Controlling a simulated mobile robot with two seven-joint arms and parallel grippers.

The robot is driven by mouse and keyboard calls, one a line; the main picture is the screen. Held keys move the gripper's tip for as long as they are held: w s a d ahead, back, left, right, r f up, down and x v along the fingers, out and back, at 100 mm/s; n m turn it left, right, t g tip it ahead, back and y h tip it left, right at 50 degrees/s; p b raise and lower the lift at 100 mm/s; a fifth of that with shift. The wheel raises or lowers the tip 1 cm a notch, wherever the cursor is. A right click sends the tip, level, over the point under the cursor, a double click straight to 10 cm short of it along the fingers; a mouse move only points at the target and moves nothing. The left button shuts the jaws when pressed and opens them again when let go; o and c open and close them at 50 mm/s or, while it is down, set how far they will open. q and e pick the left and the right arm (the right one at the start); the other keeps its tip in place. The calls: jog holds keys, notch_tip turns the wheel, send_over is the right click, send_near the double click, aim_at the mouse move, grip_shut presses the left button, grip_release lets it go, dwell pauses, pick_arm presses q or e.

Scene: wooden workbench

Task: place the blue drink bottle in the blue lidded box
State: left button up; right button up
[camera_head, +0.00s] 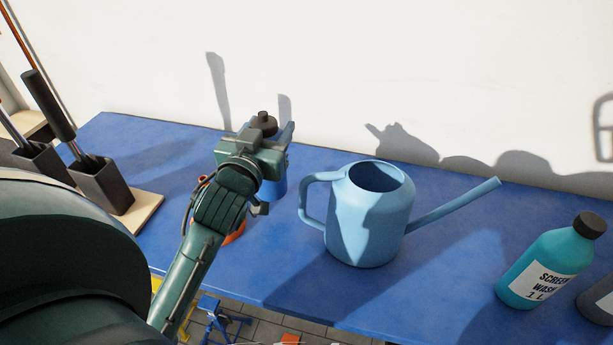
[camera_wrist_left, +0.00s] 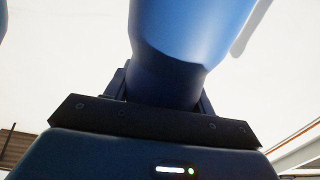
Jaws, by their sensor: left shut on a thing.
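My left gripper (camera_head: 277,150) reaches over the blue bench and is shut on the blue drink bottle (camera_head: 274,190). The bottle is mostly hidden behind the gripper, with blue showing below it and a dark cap above. I cannot tell whether its base touches the bench. In the left wrist view the bottle (camera_wrist_left: 190,35) stands between the fingers of the gripper (camera_wrist_left: 160,95). I see no blue lidded box in either view. My right gripper is not in view.
A light blue watering can (camera_head: 368,215) stands right of the gripper, its spout pointing right. A teal screen wash bottle (camera_head: 548,262) stands at the right. Dark tool holders (camera_head: 103,184) stand on a wooden board at the left. An orange object (camera_head: 236,233) is partly hidden behind my arm.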

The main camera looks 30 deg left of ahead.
aim_at(269, 191)
pick_arm(q)
notch_tip(269, 191, down, 3)
jog(key=shift+s+r, duration=0.1)
jog(key=shift+s, duration=0.05)
jog(key=shift+f+b, duration=0.45)
jog(key=shift+f, duration=1.65)
jog(key=shift+f, duration=0.15)
jog(key=o, duration=1.5)
jog(key=shift+o, duration=0.2)
